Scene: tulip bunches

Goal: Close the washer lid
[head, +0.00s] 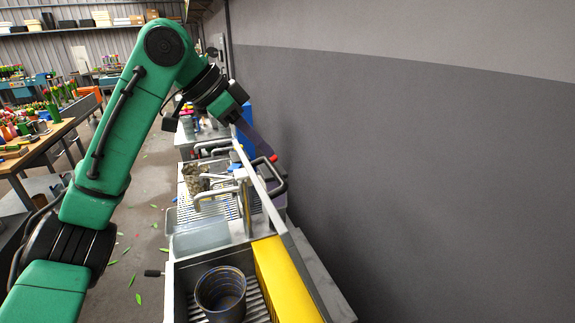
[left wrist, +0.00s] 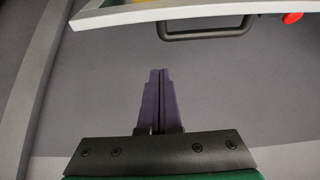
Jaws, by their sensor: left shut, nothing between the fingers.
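The washer lid (head: 262,190) stands raised and is seen almost edge-on in the head view, with a pale rim. Its black handle (head: 280,184) and a red knob (head: 273,158) are on the wall side. In the left wrist view the lid's pale rim (left wrist: 130,15), the handle (left wrist: 208,36) and the red knob (left wrist: 292,18) are at the top. My left gripper (head: 268,158) is on the wall side of the lid, close to the handle. Its purple-grey fingers (left wrist: 159,72) are shut and empty, apart from the handle in the wrist view. My right gripper is not in view.
A slatted basin holds a dark bucket (head: 221,292), with a yellow panel (head: 285,280) beside it. A bent tap (head: 215,192) and a clear tray (head: 201,236) are farther back. The grey wall (head: 420,180) leaves a narrow gap on the right.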

